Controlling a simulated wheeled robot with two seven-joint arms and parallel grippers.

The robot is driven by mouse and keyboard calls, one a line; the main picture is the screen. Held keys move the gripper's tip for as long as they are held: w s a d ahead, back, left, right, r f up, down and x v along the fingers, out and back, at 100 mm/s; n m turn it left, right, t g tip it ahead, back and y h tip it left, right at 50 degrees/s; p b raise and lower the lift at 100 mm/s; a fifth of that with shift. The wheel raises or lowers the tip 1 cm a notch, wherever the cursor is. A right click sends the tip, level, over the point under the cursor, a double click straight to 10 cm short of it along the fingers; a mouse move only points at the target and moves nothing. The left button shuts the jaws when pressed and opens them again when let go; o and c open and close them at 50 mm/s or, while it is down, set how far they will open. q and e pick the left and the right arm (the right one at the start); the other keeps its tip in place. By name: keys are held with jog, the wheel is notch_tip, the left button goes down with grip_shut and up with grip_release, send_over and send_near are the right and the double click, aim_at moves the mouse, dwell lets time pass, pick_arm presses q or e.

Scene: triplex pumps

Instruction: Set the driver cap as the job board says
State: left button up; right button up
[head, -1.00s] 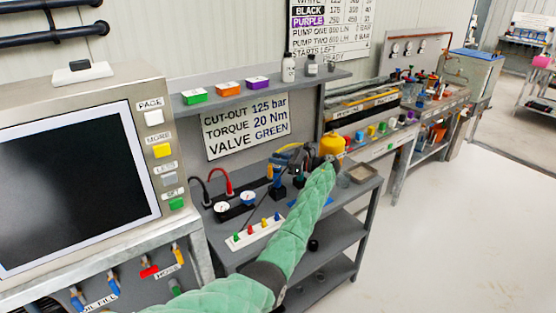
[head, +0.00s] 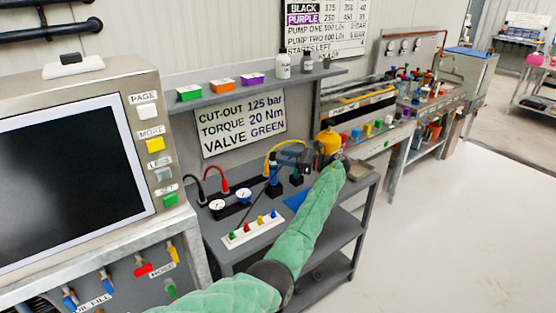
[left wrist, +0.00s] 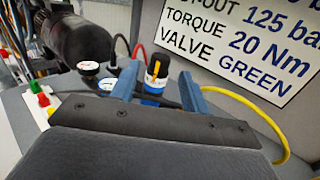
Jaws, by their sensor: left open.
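The job board (head: 242,124) reads CUT-OUT 125 bar, TORQUE 20 Nm, VALVE GREEN. It also shows partly in the left wrist view (left wrist: 240,45). The driver (left wrist: 152,90) stands upright there, with a blue body and a black cap (left wrist: 158,65) bearing a yellow-orange mark. My left gripper (head: 284,158) is open over the grey bench, pointing left. In the left wrist view its two blue-grey fingers (left wrist: 161,60) appear on either side of the driver. I cannot tell whether they touch it. The cap's scale is not readable. My right gripper is not in view.
Two gauges (head: 230,200) and a white strip with coloured pegs (head: 253,229) sit on the bench left of the gripper. Red, black and yellow hoses (left wrist: 245,100) run close by. A shelf (head: 255,88) overhangs the back.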

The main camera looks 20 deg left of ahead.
pick_arm(q)
jog(key=shift+d+b, duration=0.35)
jog(key=shift+d, duration=1.1)
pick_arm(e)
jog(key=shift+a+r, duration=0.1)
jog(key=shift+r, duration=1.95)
